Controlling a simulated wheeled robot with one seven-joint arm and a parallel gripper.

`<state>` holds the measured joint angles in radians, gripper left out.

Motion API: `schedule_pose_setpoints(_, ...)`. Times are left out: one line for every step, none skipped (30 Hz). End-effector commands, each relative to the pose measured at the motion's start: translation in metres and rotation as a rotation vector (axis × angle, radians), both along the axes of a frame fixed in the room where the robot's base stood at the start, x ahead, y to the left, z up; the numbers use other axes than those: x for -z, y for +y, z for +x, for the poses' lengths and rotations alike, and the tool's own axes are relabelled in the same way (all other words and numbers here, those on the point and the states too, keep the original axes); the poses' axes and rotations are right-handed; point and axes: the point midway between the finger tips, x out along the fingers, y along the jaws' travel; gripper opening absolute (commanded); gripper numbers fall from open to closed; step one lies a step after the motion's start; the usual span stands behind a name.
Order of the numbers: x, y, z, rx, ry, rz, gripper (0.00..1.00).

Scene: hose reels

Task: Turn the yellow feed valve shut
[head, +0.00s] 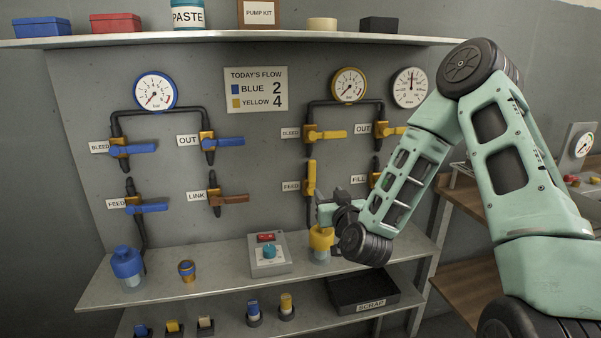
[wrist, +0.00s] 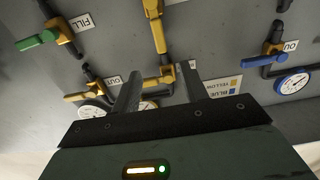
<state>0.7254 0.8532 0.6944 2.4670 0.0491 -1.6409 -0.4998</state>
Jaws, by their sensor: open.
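The yellow feed valve (head: 311,176) is on the yellow pipe group, beside a FEED label (head: 291,186). Its yellow handle stands upright, in line with the dark vertical pipe. In the wrist view, where the wall appears upside down, the valve (wrist: 154,22) shows at the top middle, beyond my fingers. My gripper (head: 327,209) is just below and right of the handle in the head view, apart from it as far as I can tell. In the wrist view its two fingers (wrist: 160,76) are spread with nothing held between them.
The yellow bleed valve (head: 325,134) is above, its handle sideways. The fill valve (wrist: 38,40) has a green handle. A yellow-topped bottle (head: 320,238) stands on the shelf below my gripper. A SCRAP tray (head: 371,305) is lower right. Blue-handled valves (head: 146,207) are at left.

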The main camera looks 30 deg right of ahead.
Motion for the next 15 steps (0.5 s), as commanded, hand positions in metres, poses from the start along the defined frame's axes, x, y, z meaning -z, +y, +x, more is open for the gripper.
schedule_pose_setpoints(-0.001,-0.003,0.002,0.006,-0.005,0.0,0.44)
schedule_pose_setpoints(-0.002,-0.003,0.005,0.007,-0.007,-0.001,0.44)
schedule_pose_setpoints(-0.002,-0.004,0.008,0.007,-0.007,-0.002,0.44)
schedule_pose_setpoints(-0.002,-0.005,0.012,0.006,-0.006,-0.002,0.44)
schedule_pose_setpoints(-0.002,-0.006,0.016,0.006,-0.006,-0.001,0.44)
schedule_pose_setpoints(-0.002,-0.008,0.022,0.006,-0.006,0.0,0.44)
schedule_pose_setpoints(-0.003,-0.01,0.028,0.006,-0.006,0.0,0.44)
schedule_pose_setpoints(-0.003,-0.011,0.034,0.006,-0.007,0.0,0.44)
schedule_pose_setpoints(-0.003,-0.013,0.042,0.005,-0.005,0.001,0.44)
schedule_pose_setpoints(-0.003,-0.015,0.048,0.006,-0.006,0.0,0.44)
schedule_pose_setpoints(-0.003,-0.017,0.054,0.006,-0.006,0.0,0.44)
schedule_pose_setpoints(-0.003,-0.019,0.062,0.006,-0.007,0.001,0.44)
schedule_pose_setpoints(-0.003,-0.021,0.068,0.005,-0.006,0.001,0.44)
schedule_pose_setpoints(-0.003,-0.023,0.074,0.005,-0.006,0.0,0.44)
schedule_pose_setpoints(-0.003,-0.025,0.082,0.005,-0.006,0.0,0.44)
